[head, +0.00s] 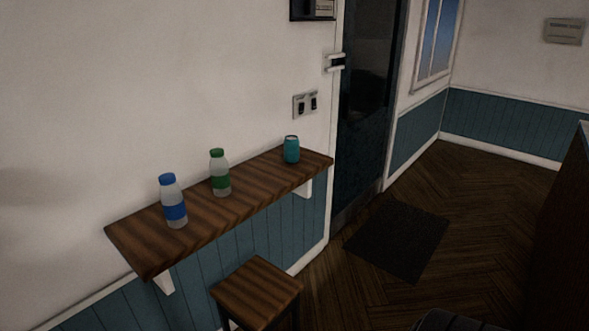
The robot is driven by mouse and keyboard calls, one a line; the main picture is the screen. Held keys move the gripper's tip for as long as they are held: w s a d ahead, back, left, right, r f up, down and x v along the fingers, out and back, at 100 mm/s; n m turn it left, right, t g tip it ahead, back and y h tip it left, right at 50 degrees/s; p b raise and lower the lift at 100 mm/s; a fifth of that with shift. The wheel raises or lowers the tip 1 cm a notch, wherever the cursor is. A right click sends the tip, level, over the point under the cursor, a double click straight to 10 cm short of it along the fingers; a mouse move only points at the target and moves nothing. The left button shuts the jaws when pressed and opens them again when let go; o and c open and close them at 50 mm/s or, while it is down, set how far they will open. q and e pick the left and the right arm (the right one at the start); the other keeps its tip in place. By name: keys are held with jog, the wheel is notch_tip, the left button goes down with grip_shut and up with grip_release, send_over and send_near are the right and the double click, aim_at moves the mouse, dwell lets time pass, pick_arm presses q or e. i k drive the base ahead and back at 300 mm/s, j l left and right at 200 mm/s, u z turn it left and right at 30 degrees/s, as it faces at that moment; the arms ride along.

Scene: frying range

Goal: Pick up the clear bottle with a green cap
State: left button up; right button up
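The clear bottle with a green cap (220,174) stands upright on a wooden wall shelf (140,247) in the head view. It has a green label band and stands near the middle of the shelf. A clear bottle with a blue cap and blue label (174,202) stands to its left, nearer the shelf's front left end. A teal can (291,149) stands to its right, near the far end. The three stand apart from each other. Neither of my grippers shows in this view.
A wooden stool (257,287) stands below and in front of the shelf. A dark mat (398,240) lies on the floor before a dark door (369,95). A dark counter (567,215) edges the right side. The wood floor between mat and counter is clear.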

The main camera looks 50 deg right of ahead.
aim_at(219, 167)
jog(key=z, duration=1.1)
jog(key=l+u, duration=0.1)
jog(key=u, duration=0.3)
jog(key=i+l+u, duration=0.25)
jog(key=l, duration=0.2)
jog(key=l+u, duration=0.2)
jog(key=l, duration=0.3)
jog(key=i+l+u, duration=0.1)
jog(key=l+u, duration=0.15)
jog(key=l, duration=0.25)
